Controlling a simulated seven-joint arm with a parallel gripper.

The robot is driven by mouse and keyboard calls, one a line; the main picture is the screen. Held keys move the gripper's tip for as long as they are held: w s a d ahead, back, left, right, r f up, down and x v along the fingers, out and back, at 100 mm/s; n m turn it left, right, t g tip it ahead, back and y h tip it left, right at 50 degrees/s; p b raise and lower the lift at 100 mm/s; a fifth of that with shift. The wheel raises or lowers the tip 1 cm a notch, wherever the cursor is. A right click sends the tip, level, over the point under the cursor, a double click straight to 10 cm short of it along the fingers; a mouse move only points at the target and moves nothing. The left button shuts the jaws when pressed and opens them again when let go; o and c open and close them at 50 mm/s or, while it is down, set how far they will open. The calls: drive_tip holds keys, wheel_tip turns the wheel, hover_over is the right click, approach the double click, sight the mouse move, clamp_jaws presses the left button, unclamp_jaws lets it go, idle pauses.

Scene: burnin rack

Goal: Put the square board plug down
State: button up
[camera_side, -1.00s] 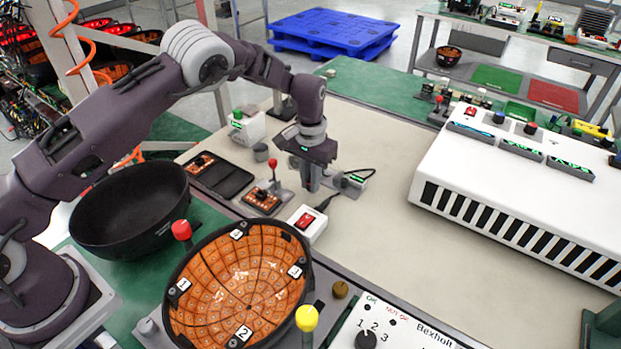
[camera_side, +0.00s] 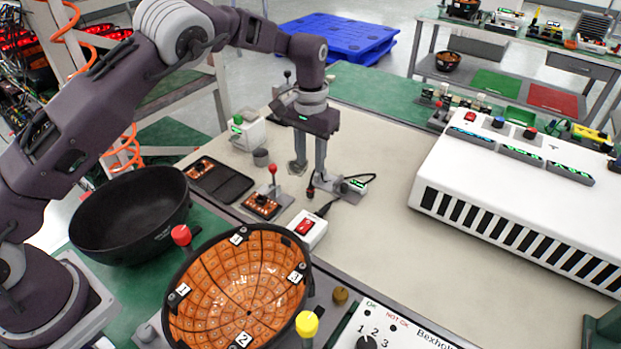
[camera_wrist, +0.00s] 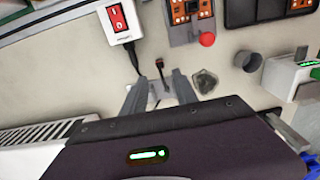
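A small dark plug with a reddish end, which I take to be the square board plug (camera_side: 311,188), is at the table surface near the small grey device with a green display (camera_side: 355,184). In the wrist view the plug (camera_wrist: 160,66) shows just beyond the gap between my fingers, apart from both, with a dark lead running back under my gripper. My gripper (camera_side: 310,176) points down above the table with its fingers spread and nothing between them. The wrist view shows the same open fingers (camera_wrist: 160,98). The plug's exact tilt is too small to tell.
A white box with a red switch (camera_side: 307,228) and a red-knobbed lever fixture (camera_side: 267,203) stand close by. A grey flat-sided piece (camera_wrist: 205,82) lies beside one finger. The orange-lined bowl (camera_side: 240,285) is in front. Bare table lies towards the white vented unit (camera_side: 520,165).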

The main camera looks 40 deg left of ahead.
drive_tip(key=s+a+r+t+h, duration=0.1)
drive_tip(key=s+a+r, duration=0.1)
drive_tip(key=s+r, duration=0.7)
drive_tip(key=s+a+r+t, duration=0.15)
drive_tip(key=s+r, duration=0.35)
drive_tip(key=r, duration=0.8)
drive_tip(key=s+a+f+t, duration=0.1)
drive_tip(key=s, duration=1)
drive_tip(key=s+a+f+t+y, duration=0.1)
drive_tip(key=s+t, duration=0.1)
drive_tip(key=s, duration=1)
drive_tip(key=shift+s, duration=0.2)
drive_tip(key=shift+r, duration=0.1)
